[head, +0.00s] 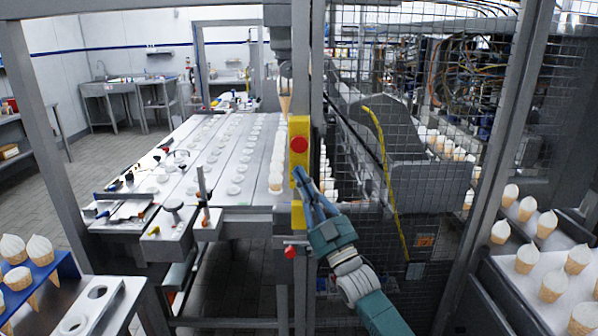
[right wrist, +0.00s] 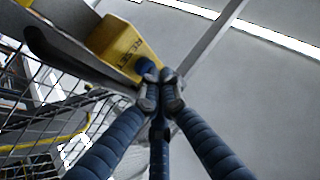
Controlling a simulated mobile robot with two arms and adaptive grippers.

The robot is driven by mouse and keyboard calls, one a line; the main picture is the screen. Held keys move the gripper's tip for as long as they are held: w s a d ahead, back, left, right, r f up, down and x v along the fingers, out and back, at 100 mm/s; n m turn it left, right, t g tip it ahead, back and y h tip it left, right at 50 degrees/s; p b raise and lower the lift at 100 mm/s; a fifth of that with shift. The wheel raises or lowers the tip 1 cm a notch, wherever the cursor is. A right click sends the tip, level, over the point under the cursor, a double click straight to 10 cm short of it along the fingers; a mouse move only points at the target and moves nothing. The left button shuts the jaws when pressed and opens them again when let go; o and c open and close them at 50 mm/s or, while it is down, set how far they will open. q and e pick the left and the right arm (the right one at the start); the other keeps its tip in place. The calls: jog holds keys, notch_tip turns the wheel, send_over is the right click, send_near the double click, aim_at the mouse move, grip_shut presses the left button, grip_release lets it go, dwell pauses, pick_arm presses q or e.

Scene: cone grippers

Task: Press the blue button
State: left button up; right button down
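A yellow control box (head: 299,128) is fixed to the grey post in the middle of the head view, with a round red button (head: 299,144) on its upper part. My right gripper (head: 299,174) reaches up from the lower right, its fingertips at the box's face below the red button. In the right wrist view the yellow box (right wrist: 122,45) bears the word RESET, and the blue button (right wrist: 146,67) shows right by my fingertips (right wrist: 160,78). The fingertips are drawn together with nothing between them. Whether they touch the button I cannot tell. My left gripper is not in view.
A second red knob (head: 291,252) sits lower on the post. A wire mesh guard (head: 400,200) stands right of the post. A long conveyor table (head: 215,165) with white discs lies left. Ice cream cones fill racks at both sides.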

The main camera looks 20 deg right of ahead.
jog(key=shift+s+a, duration=0.1)
jog(key=shift+s, duration=0.5)
jog(key=s+p, duration=0.1)
jog(key=s+a+p, duration=0.1)
jog(key=s, duration=0.1)
jog(key=s+p, duration=0.1)
jog(key=shift+s+a, duration=0.25)
jog(key=shift+s, duration=0.1)
dwell(0.3)
